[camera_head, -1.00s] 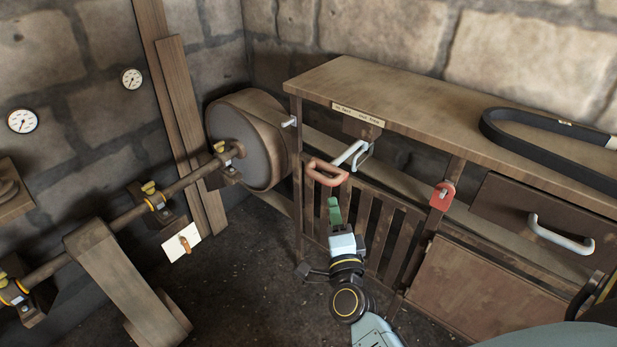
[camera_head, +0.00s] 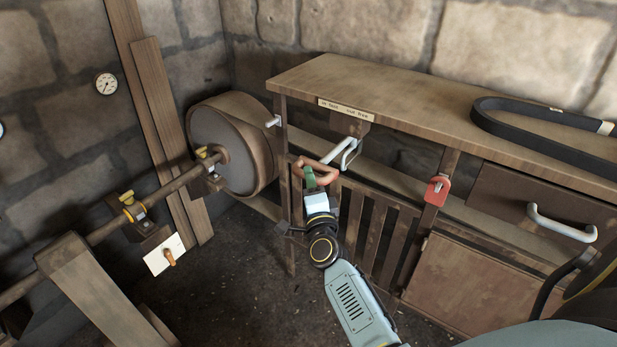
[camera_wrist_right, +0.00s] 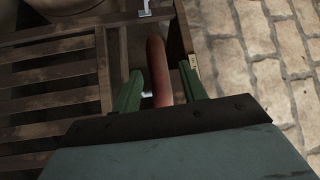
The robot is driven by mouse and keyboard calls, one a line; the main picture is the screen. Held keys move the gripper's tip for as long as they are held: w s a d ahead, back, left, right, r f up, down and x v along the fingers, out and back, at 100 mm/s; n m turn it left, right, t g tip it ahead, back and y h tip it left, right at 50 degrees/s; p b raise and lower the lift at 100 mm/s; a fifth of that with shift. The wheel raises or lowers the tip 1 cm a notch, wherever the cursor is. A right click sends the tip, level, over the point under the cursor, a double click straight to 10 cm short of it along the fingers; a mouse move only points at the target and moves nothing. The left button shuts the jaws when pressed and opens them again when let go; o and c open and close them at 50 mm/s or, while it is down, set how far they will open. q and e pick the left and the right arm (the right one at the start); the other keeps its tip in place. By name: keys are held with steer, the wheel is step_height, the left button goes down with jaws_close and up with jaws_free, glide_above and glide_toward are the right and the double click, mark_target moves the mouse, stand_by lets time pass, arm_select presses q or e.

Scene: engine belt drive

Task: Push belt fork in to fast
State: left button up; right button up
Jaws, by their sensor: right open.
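The belt fork has a reddish-brown handle (camera_head: 322,172) at the front left of the wooden bench frame, beside pale metal bars (camera_head: 343,152). A label plate (camera_head: 345,109) above it reads something like "in fast, out free". My right gripper (camera_head: 311,181) is at the handle's left part. In the right wrist view, the green fingers of my right gripper (camera_wrist_right: 160,80) stand open, one on each side of the handle (camera_wrist_right: 156,62). A gap shows on the left side; contact on the right cannot be told. My left gripper is out of view.
A wooden pulley drum (camera_head: 232,145) on a shaft stands left of the bench (camera_head: 410,95). A slatted gate (camera_head: 375,225) lies below the handle. A black belt (camera_head: 545,120) rests on the benchtop. A red tag-like part (camera_head: 437,190) hangs on a post.

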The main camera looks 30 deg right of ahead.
steer(key=shift+x, duration=1.3)
steer(key=shift+a, duration=0.1)
jaws_close()
